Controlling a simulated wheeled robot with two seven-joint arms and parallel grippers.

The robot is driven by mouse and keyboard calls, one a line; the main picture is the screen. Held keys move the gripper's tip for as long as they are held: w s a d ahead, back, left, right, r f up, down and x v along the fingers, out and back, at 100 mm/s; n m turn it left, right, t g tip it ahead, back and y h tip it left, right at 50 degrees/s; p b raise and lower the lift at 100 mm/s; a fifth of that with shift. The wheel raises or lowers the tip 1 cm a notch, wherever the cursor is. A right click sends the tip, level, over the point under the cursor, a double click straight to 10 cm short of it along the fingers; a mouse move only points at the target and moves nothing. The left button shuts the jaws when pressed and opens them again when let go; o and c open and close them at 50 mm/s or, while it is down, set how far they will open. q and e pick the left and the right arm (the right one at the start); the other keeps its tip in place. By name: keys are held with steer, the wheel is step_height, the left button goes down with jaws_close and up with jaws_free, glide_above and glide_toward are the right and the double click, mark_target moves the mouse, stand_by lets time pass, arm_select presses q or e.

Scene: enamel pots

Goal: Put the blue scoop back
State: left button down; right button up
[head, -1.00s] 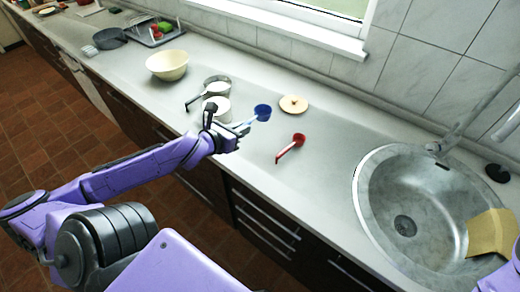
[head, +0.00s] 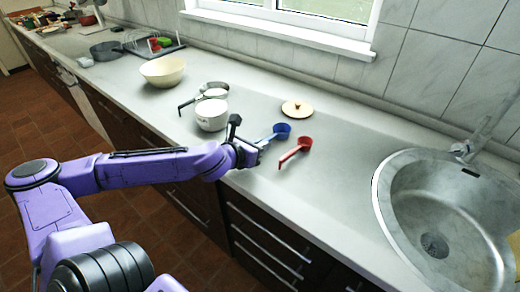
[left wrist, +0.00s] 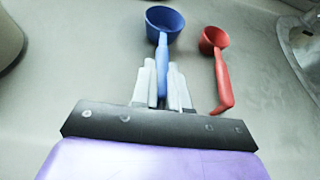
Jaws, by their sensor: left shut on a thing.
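The blue scoop (head: 282,130) is at the counter's middle, bowl pointing away from my left arm. My left gripper (head: 262,142) is shut on its handle. In the left wrist view the pale fingers (left wrist: 163,82) stand on both sides of the blue handle, and the scoop's bowl (left wrist: 164,22) is beyond them. I cannot tell if the scoop touches the counter. The red scoop (head: 304,143) lies just right of it, apart from the gripper; it also shows in the left wrist view (left wrist: 222,73). My right gripper is out of view.
A white pot (head: 211,117) stands left of the gripper, with a grey saucepan (head: 217,87) behind it. A cream lid (head: 297,109) lies behind the scoops. A cream bowl (head: 162,72) is farther left. The sink (head: 385,205) is at right, with clear counter before it.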

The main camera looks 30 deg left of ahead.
arm_select(q)
steer(key=shift+f, duration=0.15)
steer(key=c, duration=1.1)
jaws_free()
steer(key=p+v, duration=0.1)
steer(key=v, duration=0.1)
steer(key=p+v, duration=0.2)
steer(key=v, duration=0.1)
steer(key=shift+s+a+r, duration=0.1)
steer(key=shift+r, duration=0.45)
steer(key=p+v, duration=0.6)
steer(key=p, duration=0.5)
steer(key=shift+s+f+p, duration=0.15)
steer(key=shift+s+p, duration=0.15)
steer(key=shift+s, duration=0.1)
steer(key=shift+f, duration=0.15)
